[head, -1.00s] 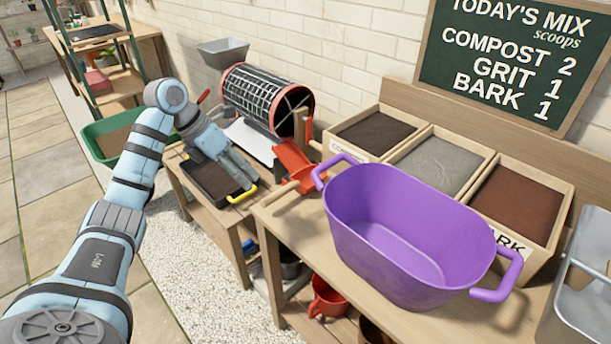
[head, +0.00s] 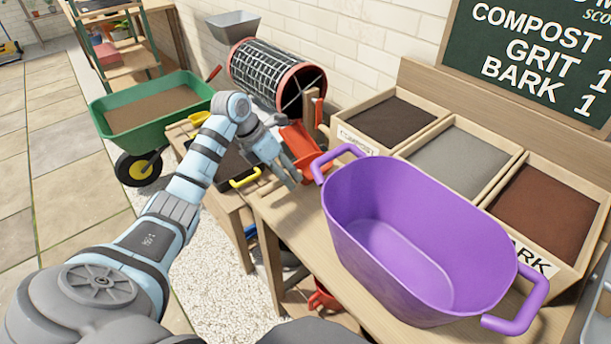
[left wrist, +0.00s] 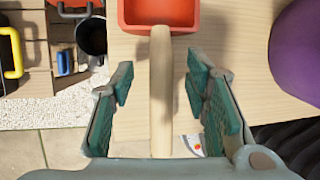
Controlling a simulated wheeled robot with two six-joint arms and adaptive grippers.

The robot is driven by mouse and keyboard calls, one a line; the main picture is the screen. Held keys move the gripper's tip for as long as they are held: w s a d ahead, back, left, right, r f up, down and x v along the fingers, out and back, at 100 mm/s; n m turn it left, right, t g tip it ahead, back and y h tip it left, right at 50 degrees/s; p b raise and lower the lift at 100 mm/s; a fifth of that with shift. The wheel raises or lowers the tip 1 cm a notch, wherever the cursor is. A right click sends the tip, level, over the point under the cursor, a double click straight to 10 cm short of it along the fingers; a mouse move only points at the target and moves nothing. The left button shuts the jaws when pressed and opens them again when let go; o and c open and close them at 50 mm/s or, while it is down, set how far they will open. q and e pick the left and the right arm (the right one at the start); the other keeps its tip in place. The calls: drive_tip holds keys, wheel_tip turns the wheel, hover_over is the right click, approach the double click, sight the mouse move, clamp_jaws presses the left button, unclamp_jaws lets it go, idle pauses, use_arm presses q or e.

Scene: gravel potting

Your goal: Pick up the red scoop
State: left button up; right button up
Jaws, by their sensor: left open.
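The red scoop (head: 299,143) lies on the bench at the left of the purple tub, partly hidden by my left gripper in the head view. In the left wrist view its red pan (left wrist: 160,14) is at the top and its pale wooden handle (left wrist: 161,85) runs down between my fingers. My left gripper (head: 289,182) is open, with one finger (left wrist: 160,95) on each side of the handle. A gap shows between the handle and both fingers. My right gripper is not in view.
The purple tub (head: 352,222) stands close on the right. Behind it are bins of compost (head: 390,122), grit (head: 458,160) and bark (head: 545,208). A mesh drum (head: 270,76) stands at the back. A green wheelbarrow (head: 118,143) is at the left. A yellow-handled tray (head: 243,183) is beside the bench.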

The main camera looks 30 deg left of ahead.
use_arm(q)
drive_tip(key=shift+x, duration=1)
clamp_jaws()
drive_tip(key=shift+r, duration=0.1)
wheel_tip(320, 180, up, 20)
drive_tip(key=p, duration=0.9)
